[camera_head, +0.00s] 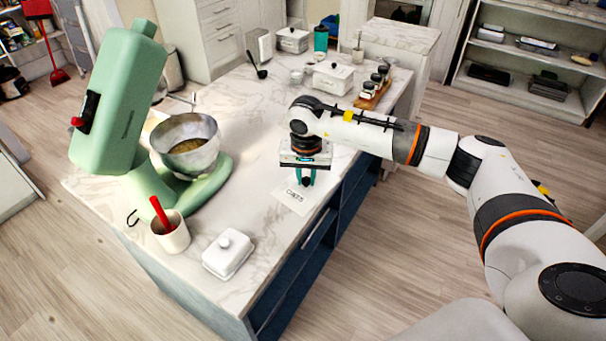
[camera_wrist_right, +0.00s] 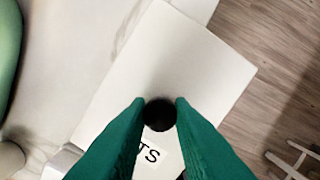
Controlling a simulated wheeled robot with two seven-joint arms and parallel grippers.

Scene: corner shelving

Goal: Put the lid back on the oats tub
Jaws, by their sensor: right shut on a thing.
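The oats lid (camera_head: 283,198) is a white, flat rectangular plate with a printed label, near the right edge of the counter in the head view. In the right wrist view the lid (camera_wrist_right: 190,65) fills the middle, with a dark round knob and the letters "TS" on its label. My right gripper (camera_head: 305,182) has green fingers and points down over the lid. In the wrist view its fingertips (camera_wrist_right: 160,108) are shut on the knob. I cannot make out a separate tub below the lid, nor whether the lid touches anything beneath. My left gripper is out of view.
A green stand mixer (camera_head: 118,95) with a metal bowl (camera_head: 200,155) stands to the left. A cup (camera_head: 172,236) with a red utensil and a white lidded dish (camera_head: 227,257) are nearer. White canisters (camera_head: 333,80) and a jar rack (camera_head: 371,98) stand farther back.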

